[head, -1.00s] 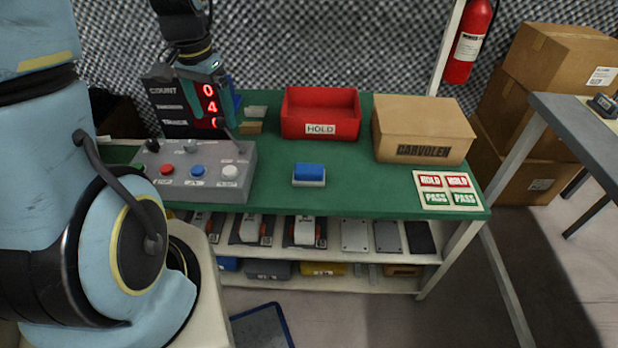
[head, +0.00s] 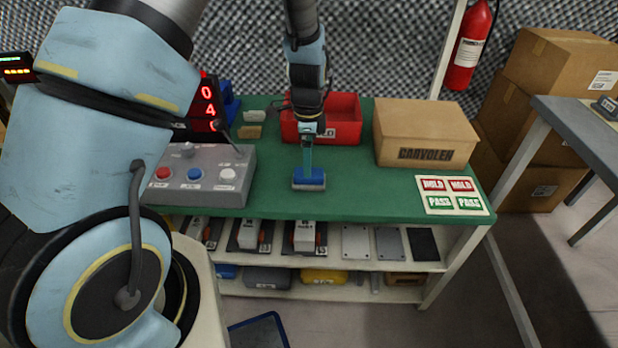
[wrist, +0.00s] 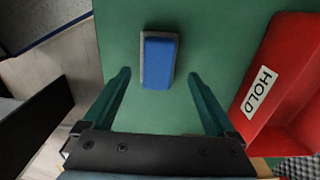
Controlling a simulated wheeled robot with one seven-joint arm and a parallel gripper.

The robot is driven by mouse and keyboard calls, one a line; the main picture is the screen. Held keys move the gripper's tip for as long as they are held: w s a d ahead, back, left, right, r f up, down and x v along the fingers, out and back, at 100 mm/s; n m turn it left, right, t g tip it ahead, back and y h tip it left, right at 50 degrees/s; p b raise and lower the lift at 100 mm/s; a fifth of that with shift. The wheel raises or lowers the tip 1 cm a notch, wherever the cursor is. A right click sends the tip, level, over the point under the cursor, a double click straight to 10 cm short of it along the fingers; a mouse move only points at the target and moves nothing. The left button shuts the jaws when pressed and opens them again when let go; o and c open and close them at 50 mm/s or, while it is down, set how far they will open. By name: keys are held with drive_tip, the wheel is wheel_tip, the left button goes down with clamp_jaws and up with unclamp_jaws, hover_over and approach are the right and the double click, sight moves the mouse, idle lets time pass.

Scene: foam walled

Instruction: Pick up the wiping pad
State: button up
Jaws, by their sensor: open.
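The wiping pad (head: 309,180) has a blue top and a pale grey base, and lies flat on the green table top (head: 370,190) near its front edge. It also shows in the wrist view (wrist: 159,61), beyond the fingertips and between their lines. My gripper (head: 307,168) points down over the pad in the head view. In the wrist view its two teal fingers (wrist: 160,76) are spread apart with nothing between them. In the head view the fingers overlap the pad's back edge, and I cannot tell the exact height gap.
A red HOLD bin (head: 348,112) stands behind the pad and a carton (head: 425,135) to its right. A grey button box (head: 205,175) stands to the left. A sheet of HOLD and PASS labels (head: 452,195) lies at the right. The table around the pad is clear.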

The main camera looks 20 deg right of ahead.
drive_tip(key=shift+s+a+f+p, duration=0.1)
drive_tip(key=shift+f+p, duration=0.15)
drive_tip(key=shift+f, duration=1.05)
drive_tip(key=shift+a+f+p, duration=0.1)
drive_tip(key=shift+f+p, duration=0.15)
drive_tip(key=shift+f, duration=1.05)
drive_tip(key=c, duration=1.3)
drive_tip(key=shift+r+b, duration=0.55)
drive_tip(key=shift+r, duration=4.5)
